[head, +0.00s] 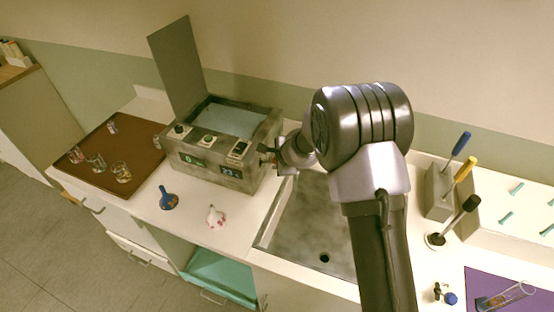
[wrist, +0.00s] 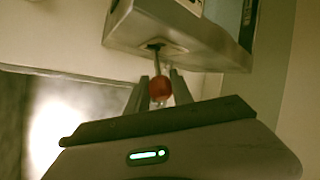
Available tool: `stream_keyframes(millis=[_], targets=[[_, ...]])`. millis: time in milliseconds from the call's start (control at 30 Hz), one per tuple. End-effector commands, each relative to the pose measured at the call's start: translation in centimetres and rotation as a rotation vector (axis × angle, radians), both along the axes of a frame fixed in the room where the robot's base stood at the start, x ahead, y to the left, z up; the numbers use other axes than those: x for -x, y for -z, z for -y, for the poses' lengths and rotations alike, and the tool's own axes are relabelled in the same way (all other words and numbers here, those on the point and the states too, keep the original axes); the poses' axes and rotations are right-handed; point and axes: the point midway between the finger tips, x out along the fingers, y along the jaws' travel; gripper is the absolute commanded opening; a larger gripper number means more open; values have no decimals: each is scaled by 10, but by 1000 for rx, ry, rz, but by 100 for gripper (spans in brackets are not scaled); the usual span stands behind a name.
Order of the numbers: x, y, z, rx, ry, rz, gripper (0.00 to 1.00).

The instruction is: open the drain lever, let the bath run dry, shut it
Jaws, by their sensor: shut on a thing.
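The bath (head: 225,155) is a steel box with its lid (head: 177,65) raised and pale blue water (head: 235,120) inside. Its front has knobs and lit displays. My gripper (head: 270,153) is at the bath's right side, above the sink's left edge. In the wrist view the drain lever (wrist: 160,88) is a thin rod with a red ball end, coming out of the bath's wall (wrist: 175,38). My gripper's fingers stand on both sides of the red ball, shut on it. The lever is too small to make out in the head view.
The sink (head: 310,225) with a dark drain hole lies right of the bath. A brown tray (head: 95,165) with several glasses is on the left. A blue flask (head: 167,199) and a small white-and-red item (head: 215,217) stand in front. A tool holder (head: 438,190) is at right.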

Motion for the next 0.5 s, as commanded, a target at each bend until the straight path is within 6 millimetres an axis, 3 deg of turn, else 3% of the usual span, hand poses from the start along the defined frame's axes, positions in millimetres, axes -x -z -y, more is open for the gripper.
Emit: stream_keyframes(millis=[200,233,333,500], targets=[[0,0,0,1,-1,1,0],[0,0,0,1,-1,1,30],[0,0,0,0,-1,1,49],[0,0,0,0,-1,1,50]])
